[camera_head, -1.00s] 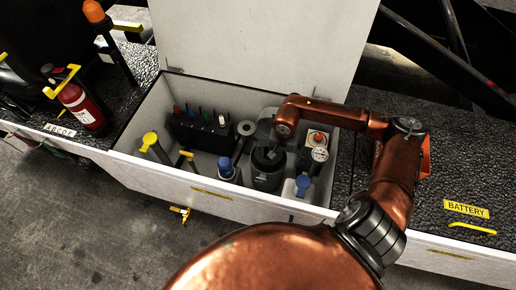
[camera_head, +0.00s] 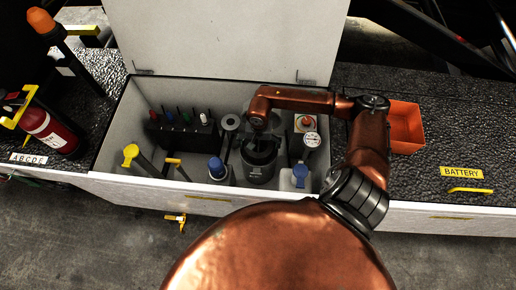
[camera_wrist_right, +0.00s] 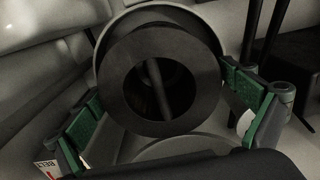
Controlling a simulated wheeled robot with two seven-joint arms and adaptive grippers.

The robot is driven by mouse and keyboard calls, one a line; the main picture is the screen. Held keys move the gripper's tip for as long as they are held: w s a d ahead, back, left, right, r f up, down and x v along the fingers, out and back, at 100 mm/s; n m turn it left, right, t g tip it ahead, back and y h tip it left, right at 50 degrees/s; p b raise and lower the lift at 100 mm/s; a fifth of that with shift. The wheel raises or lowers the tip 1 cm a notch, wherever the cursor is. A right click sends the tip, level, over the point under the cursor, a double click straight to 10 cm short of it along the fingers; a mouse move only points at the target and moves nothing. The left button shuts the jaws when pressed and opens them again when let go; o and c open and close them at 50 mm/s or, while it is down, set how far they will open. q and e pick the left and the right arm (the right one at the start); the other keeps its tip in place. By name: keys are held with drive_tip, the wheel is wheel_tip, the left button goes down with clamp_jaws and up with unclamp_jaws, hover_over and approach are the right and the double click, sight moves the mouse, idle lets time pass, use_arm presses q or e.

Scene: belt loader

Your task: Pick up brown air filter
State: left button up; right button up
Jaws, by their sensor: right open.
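A dark ring-ended cylinder (camera_wrist_right: 165,85), which looks like the air filter, lies between my right gripper's fingers in the right wrist view. It looks dark grey to black, and I cannot make out a clear brown. My right gripper (camera_wrist_right: 168,118) is open, with one green-padded finger on each side of it; I cannot tell whether they touch it. In the head view my right gripper (camera_head: 262,142) points down into the white open box (camera_head: 140,187), over a dark cylinder (camera_head: 259,173). The gripper hides part of that cylinder's top. My left gripper is not in view.
The box also holds a dark rack of coloured-top tools (camera_head: 183,136), a grey ring (camera_head: 231,122), blue-capped bottles (camera_head: 217,168), a gauge (camera_head: 311,140) and a yellow-topped tool (camera_head: 131,155). Its raised lid (camera_head: 225,40) stands behind. An orange bin (camera_head: 405,125) is at right.

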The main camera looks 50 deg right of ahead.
drive_tip(key=shift+f, duration=0.35)
drive_tip(key=shift+r, duration=0.1)
drive_tip(key=shift+c, duration=0.7)
drive_tip(key=c, duration=1.3)
